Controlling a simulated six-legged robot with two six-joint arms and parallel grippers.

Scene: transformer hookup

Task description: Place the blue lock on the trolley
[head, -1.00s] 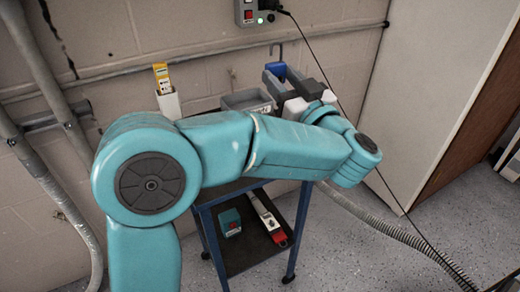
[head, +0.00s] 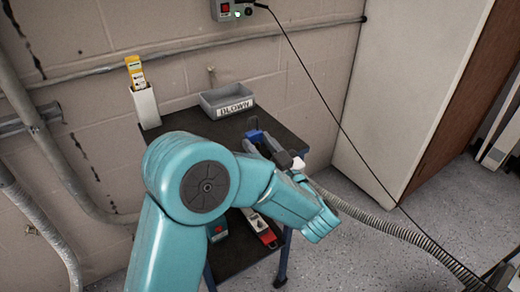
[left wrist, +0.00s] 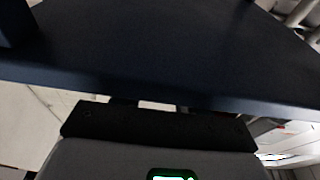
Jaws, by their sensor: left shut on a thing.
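The blue lock (head: 255,135) is between the jaws of my left gripper (head: 262,142), at the right part of the trolley's dark top (head: 185,122). The gripper is shut on it. My arm and the gripper hide part of the lock, and I cannot tell whether it touches the top. In the left wrist view the trolley top (left wrist: 170,50) fills the upper half, with its front edge crossing the picture. The lock is not clearly seen there. My right gripper is not in view.
A grey labelled bin (head: 228,101) stands at the back of the trolley top. A white holder (head: 146,107) with a yellow item (head: 134,72) is at the left. The lower shelf holds a red-and-white tool (head: 262,231) and a teal item (head: 217,232). A hose (head: 390,230) lies at the right.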

